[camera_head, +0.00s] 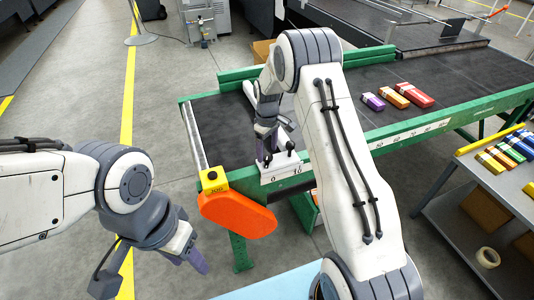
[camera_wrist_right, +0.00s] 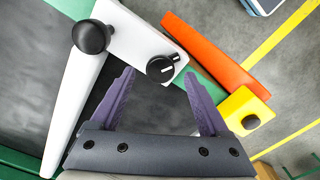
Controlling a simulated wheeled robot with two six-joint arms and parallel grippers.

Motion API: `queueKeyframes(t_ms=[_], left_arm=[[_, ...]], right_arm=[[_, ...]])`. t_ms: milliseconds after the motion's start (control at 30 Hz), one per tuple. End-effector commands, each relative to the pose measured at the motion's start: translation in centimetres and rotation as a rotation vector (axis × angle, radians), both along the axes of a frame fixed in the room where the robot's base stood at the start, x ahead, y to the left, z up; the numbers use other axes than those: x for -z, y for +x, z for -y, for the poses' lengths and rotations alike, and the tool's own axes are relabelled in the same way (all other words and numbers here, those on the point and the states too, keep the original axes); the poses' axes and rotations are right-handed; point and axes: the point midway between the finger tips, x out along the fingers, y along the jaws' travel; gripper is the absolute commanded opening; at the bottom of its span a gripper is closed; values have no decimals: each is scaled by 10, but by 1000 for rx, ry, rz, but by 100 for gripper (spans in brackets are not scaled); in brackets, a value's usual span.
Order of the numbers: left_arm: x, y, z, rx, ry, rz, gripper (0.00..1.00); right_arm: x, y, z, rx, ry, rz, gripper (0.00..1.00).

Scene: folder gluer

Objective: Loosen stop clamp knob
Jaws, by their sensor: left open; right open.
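A white stop bracket (camera_head: 281,169) lies across the green rail at the belt's near edge. In the right wrist view the bracket (camera_wrist_right: 136,36) carries a short black knob (camera_wrist_right: 160,68) with a white pointer line, and a round black ball knob (camera_wrist_right: 91,36). The ball knob also shows in the head view (camera_head: 290,146). My right gripper (camera_head: 263,152) is open above the bracket. In the right wrist view its fingertips (camera_wrist_right: 160,74) appear on either side of the pointer knob; contact cannot be told. My left gripper (camera_head: 197,262) is open and empty, off to the left above the floor.
An orange guard (camera_head: 237,215) and a yellow block (camera_head: 214,179) sit at the belt's near-left corner, close to the bracket. Small coloured boxes (camera_head: 395,96) lie on the belt at right. A grey cart (camera_head: 495,185) with more boxes stands at far right.

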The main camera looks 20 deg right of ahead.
Motion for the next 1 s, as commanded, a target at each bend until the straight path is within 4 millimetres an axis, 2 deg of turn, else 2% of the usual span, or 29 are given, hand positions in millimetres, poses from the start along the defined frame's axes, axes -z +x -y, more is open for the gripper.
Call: queueKeyframes(t_ms=[200,400,600,1000], left_arm=[[13,0,0,0,0,0,50],[18,0,0,1,0,0,50],[19,0,0,0,0,0,50],[19,0,0,0,0,0,50]], right_arm=[[-44,2,0,0,0,7,79],[-75,1,-1,-1,0,6,79],[-87,1,-1,-1,0,4,79],[-88,0,-1,-1,0,2,79]])
